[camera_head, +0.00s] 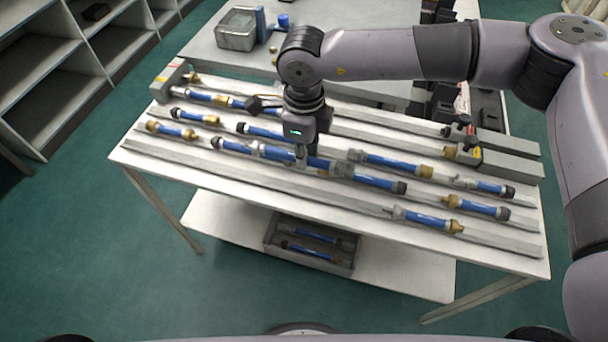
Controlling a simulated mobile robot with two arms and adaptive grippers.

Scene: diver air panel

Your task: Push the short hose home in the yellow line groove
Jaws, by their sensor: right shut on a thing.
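My right gripper (302,161) reaches down over the middle of the bench and is shut on a short blue hose (318,163). The hose lies along a pale rail in line with other blue hoses, one to its left (233,146) and one to its right (378,181). The gripper covers part of the held hose, and I cannot tell how deep it sits in the groove. No yellow marking is clear enough to tell which groove is the yellow line. My left gripper is not in view.
The white bench (150,158) carries several slanting rails with blue hoses and brass or black end fittings. A grey bin (270,240) with hoses stands on the lower shelf.

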